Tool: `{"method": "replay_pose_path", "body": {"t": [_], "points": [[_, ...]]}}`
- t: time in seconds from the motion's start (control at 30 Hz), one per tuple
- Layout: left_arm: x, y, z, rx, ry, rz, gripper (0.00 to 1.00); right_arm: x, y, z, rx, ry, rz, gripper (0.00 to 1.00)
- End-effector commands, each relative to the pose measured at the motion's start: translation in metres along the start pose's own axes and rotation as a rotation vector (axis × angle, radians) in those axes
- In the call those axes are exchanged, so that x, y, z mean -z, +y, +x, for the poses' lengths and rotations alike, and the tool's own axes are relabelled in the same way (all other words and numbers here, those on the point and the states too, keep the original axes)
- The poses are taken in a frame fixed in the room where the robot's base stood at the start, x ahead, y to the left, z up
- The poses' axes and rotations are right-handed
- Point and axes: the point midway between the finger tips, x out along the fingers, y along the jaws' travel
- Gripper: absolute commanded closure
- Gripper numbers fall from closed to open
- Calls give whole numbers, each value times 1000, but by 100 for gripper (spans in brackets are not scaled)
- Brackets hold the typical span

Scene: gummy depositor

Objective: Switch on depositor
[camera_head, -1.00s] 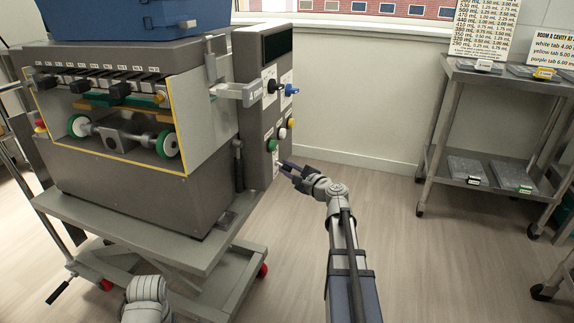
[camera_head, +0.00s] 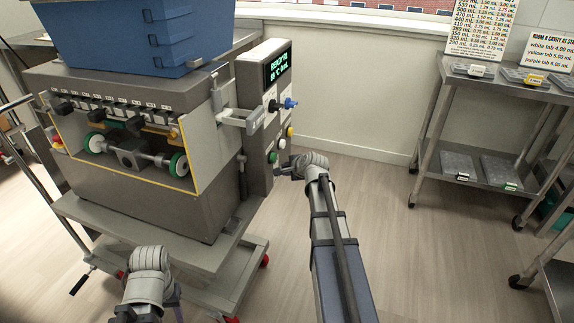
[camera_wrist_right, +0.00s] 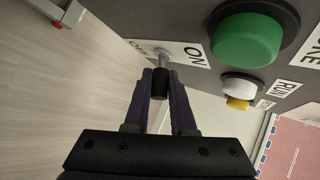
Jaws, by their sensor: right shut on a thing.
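The depositor (camera_head: 130,200) is a grey machine on a cart at the left. Its control column carries a display (camera_head: 278,66) lit with green text that starts with "READY". A small toggle switch (camera_wrist_right: 160,84) with a black tip sits between the OFF and ON labels in the right wrist view. My right gripper (camera_wrist_right: 160,92) is shut on its tip; the head view hides the fingers behind the wrist. My left wrist shows low in the head view, apart from the machine; a dark purple piece of the left gripper (camera_head: 176,296) peeks out beside it.
A green button (camera_wrist_right: 247,38) and white and yellow buttons sit near the switch. A blue hopper (camera_head: 110,40) tops the machine. A metal rack (camera_head: 430,130) with trays stands at the right. The floor between is clear.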

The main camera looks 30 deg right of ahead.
Motion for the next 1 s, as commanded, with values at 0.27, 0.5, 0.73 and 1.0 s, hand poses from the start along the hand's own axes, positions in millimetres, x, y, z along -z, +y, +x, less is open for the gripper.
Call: {"method": "replay_pose_path", "body": {"t": [0.27, 0.5, 0.73, 1.0], "points": [[0, 0, -9, -2, 0, -1, 50, -2, -2, -1, -35, 27, -28, 100], [0, 0, -9, -2, 0, -1, 50, -2, -2, 0, -38, 30, -30, 100], [0, 0, -9, -2, 0, 0, 50, -2, -2, 0, -37, 29, -30, 70], [0, 0, -9, -2, 0, 0, 50, -2, -2, -1, -37, 29, -30, 64]]}}
